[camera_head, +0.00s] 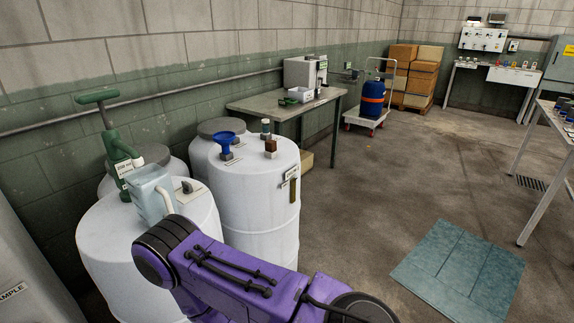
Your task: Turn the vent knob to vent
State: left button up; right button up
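A small dark knob (187,186) stands on the top of the front white drum (105,240), to the right of a pale blue jug (150,190). It looks like the vent knob, but its markings and setting are too small to read. A purple arm of mine reaches across the lower middle, in front of the drum's right side. Its gripper does not show. My other gripper is not in view either.
A green hand pump (118,150) rises from the front drum. A second white drum (255,195) with a blue funnel (225,143) stands behind. A grey bench (275,106) is beyond. A teal mat (460,270) lies on open floor at right.

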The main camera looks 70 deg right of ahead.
aim_at(188, 188)
jog(key=z, duration=2.05)
